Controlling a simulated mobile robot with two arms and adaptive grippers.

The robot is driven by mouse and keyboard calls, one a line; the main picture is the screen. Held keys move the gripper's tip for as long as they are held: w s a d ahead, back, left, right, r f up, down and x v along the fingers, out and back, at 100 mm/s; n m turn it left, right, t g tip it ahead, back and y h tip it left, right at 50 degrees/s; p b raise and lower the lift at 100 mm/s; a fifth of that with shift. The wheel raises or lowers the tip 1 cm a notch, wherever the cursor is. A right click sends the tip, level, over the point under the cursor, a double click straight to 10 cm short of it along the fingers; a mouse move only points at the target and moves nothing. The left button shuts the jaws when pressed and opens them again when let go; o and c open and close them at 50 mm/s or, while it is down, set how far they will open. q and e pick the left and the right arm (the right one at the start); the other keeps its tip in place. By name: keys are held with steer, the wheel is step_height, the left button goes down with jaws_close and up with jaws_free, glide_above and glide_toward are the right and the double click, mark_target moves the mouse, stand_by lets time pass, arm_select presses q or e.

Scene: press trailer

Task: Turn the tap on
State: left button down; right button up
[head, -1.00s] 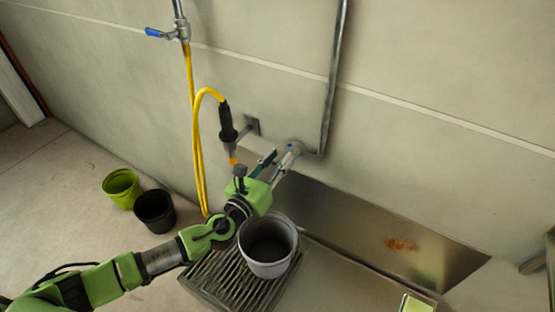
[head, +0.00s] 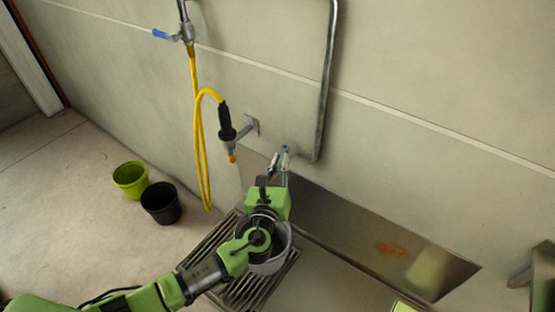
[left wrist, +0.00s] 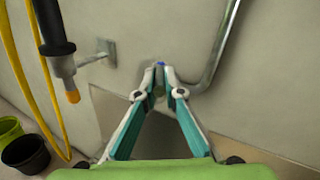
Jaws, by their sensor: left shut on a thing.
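In the left wrist view the fingertips (left wrist: 161,75) hide much of the tap. A grey bucket (head: 268,262) stands on the slatted grate below, partly hidden by my left arm. My right gripper is not in view.
A yellow hose (head: 204,180) with a black nozzle (head: 225,122) hangs left of the tap. A blue-handled valve (head: 161,34) is higher up. Green (head: 130,179) and black (head: 160,202) pots stand on the floor.

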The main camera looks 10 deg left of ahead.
arm_select(q)
steer(key=n+y, duration=0.1)
steer(key=d+n+y+b, duration=0.1)
steer(key=y, duration=0.1)
steer(key=d+n+y, duration=0.1)
steer(key=shift+w+f+g+y, duration=0.1)
steer(key=shift+g+y, duration=0.2)
steer(key=shift+y, duration=0.1)
steer(key=shift+d+n+y+b, duration=0.25)
steer(key=shift+n+y+b, duration=0.35)
steer(key=shift+y, duration=0.1)
steer(key=shift+w+d+n+g+y+b, duration=0.15)
steer(key=shift+n+g+y, duration=0.1)
steer(key=shift+y, duration=0.15)
steer(key=shift+d+n+g+y+b, duration=0.15)
steer(key=shift+g+y, duration=0.1)
steer(key=shift+y, duration=0.15)
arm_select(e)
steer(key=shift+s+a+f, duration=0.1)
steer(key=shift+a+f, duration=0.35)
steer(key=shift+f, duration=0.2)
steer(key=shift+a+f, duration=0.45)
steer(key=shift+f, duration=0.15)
arm_select(q)
steer(key=shift+a, duration=0.1)
steer(key=c, duration=2.1)
jaws_free()
steer(key=shift+c, duration=0.2)
